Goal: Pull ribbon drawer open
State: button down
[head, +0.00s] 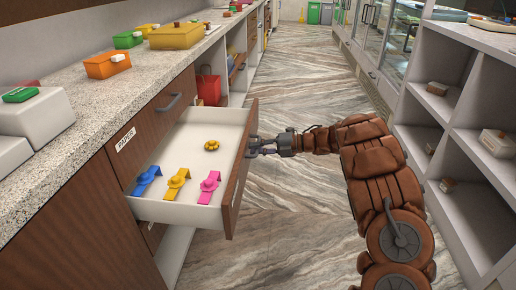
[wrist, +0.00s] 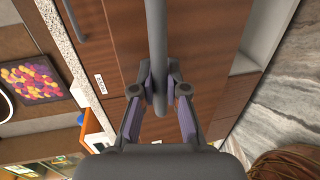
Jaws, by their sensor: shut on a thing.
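The ribbon drawer (head: 232,198) stands pulled out from the wooden counter front on the left in the head view. Its white inside holds a blue ribbon (head: 146,181), a yellow ribbon (head: 176,184), a pink ribbon (head: 209,187) and a round yellow ribbon piece (head: 212,145). My gripper (head: 255,146) is at the outer face of the drawer front, shut on its handle. In the wrist view the grey bar handle (wrist: 158,50) runs between the fingertips of my gripper (wrist: 158,92). The handle is mostly hidden by the fingers in the head view.
The speckled countertop (head: 100,105) bears an orange box (head: 107,65), a yellow box (head: 176,36) and a white block. A red bag (head: 209,86) stands on a shelf beyond the drawer. Open white shelving (head: 470,140) lines the right. The marbled floor (head: 300,75) between is clear.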

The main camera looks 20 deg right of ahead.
jog(key=c, duration=1.2)
grip_release()
jog(key=v, duration=1.2)
